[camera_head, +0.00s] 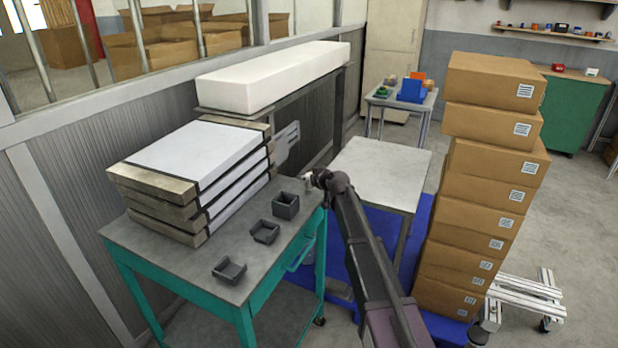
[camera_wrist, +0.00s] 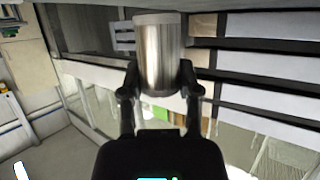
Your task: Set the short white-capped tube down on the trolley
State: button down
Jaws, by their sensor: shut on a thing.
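The short tube (camera_wrist: 160,60) is a shiny metal cylinder with a pale cap (camera_wrist: 157,18) at the upper end in the wrist view. My gripper (camera_wrist: 159,80) is shut on its sides. In the head view my gripper (camera_head: 317,178) is at the far right corner of the trolley (camera_head: 190,262), which has a grey top and teal frame. The tube is mostly hidden there; only a small pale bit shows at the fingertips. I cannot tell whether it touches the trolley top.
On the trolley stand a stack of flat white-topped boxes (camera_head: 195,150) and three dark open holders: back (camera_head: 286,206), middle (camera_head: 264,232) and front (camera_head: 229,271). A pale table (camera_head: 385,172) and tall carton stack (camera_head: 490,180) stand to the right.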

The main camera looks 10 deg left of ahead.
jog(key=shift+f+b, duration=0.55)
jog(key=shift+b, duration=0.05)
jog(key=shift+c, duration=1.1)
grip_release()
